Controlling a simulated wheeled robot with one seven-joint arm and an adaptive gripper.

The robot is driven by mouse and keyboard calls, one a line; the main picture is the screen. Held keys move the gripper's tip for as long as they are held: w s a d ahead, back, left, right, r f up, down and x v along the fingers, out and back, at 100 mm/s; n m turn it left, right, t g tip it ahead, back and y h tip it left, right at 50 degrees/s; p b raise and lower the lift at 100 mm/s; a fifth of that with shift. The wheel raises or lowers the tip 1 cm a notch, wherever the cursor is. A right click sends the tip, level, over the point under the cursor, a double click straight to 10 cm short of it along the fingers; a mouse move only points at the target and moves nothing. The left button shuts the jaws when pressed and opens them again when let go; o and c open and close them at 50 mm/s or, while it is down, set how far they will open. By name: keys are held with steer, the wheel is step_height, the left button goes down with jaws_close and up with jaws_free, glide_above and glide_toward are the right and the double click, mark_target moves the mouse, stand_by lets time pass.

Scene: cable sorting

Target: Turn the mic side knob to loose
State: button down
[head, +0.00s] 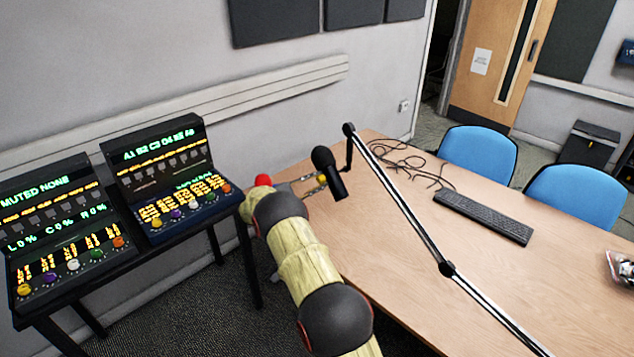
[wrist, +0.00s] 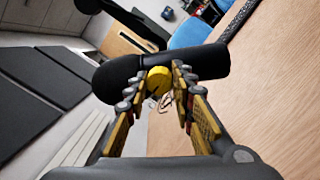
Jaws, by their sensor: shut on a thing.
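The black microphone (head: 328,172) hangs at the end of a jointed boom arm (head: 400,198) by the table's left edge. In the wrist view the microphone (wrist: 118,76) lies across the picture, and its yellow side knob (wrist: 158,80) faces me. My gripper (wrist: 164,82) has its two fingers on either side of the yellow knob and is shut on it. In the head view my gripper (head: 308,185) reaches the microphone from the left, and the knob is small and mostly hidden there. I cannot tell which way the knob is turned.
The wooden table (head: 400,270) holds a keyboard (head: 484,216), loose black cables (head: 410,165) and the boom arm. Two mixer consoles (head: 165,170) stand on a dark stand at the left. Blue chairs (head: 478,152) stand behind the table. Free tabletop lies right of the boom.

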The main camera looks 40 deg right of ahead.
steer(key=shift+f, duration=0.1)
steer(key=c, duration=1.5)
jaws_free()
steer(key=shift+a, duration=0.1)
steer(key=w+a, duration=0.1)
steer(key=a, duration=1)
steer(key=shift+a+f, duration=0.35)
steer(key=shift+f, duration=0.05)
steer(key=shift+w, duration=0.2)
